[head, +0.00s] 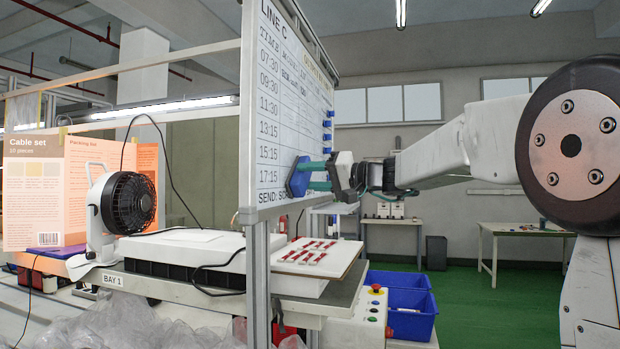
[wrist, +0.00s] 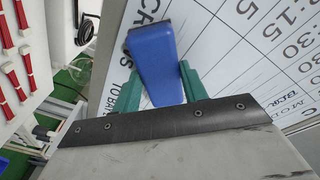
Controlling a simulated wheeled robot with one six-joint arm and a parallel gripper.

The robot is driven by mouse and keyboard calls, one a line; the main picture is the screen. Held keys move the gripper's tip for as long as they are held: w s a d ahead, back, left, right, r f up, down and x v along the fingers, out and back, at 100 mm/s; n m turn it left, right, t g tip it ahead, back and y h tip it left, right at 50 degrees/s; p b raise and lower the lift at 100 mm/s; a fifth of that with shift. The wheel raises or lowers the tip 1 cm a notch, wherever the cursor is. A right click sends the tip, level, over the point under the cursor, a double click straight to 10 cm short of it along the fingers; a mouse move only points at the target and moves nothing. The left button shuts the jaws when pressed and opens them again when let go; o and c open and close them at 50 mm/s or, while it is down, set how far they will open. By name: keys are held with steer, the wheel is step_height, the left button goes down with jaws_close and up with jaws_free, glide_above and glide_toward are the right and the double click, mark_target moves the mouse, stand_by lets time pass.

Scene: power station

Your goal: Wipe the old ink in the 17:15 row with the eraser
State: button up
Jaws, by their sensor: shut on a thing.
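The whiteboard (head: 262,120) headed LINE C stands at the middle of the head view, seen at a steep angle, with rows of times. The 17:15 label (head: 269,177) is near its bottom, above a SEND line. My gripper (head: 318,176) has green fingers shut on the blue eraser (head: 298,178), which is at the board face around the 17:15 row, right of the label. In the wrist view the eraser (wrist: 154,62) is between the fingers, over the board (wrist: 215,50). I cannot tell whether it touches. Old ink in that row is not visible; the eraser covers part of it.
Several blue markers or magnets (head: 327,125) line the board's right edge. Below are a white board with red-and-white pieces (head: 312,258) and blue bins (head: 408,310). A fan (head: 125,203) stands left of the board's post (head: 257,285). The space right of the board around my arm is clear.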

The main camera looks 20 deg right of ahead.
steer(key=shift+w+d, duration=1.65)
steer(key=shift+w, duration=0.65)
steer(key=shift+w+d, duration=1.65)
steer(key=shift+w, duration=0.65)
steer(key=shift+w+d, duration=1.65)
steer(key=shift+w, duration=0.65)
steer(key=shift+s+a, duration=2.2)
steer(key=shift+s, duration=0.85)
steer(key=shift+s+a, duration=2.25)
steer(key=shift+s, duration=0.75)
steer(key=shift+s+a, duration=2.2)
steer(key=shift+s, duration=0.85)
steer(key=v, duration=0.6)
steer(key=shift+w+d, duration=0.3)
steer(key=shift+w, duration=0.05)
steer(key=shift+d, duration=0.1)
steer(key=shift+v, duration=1.45)
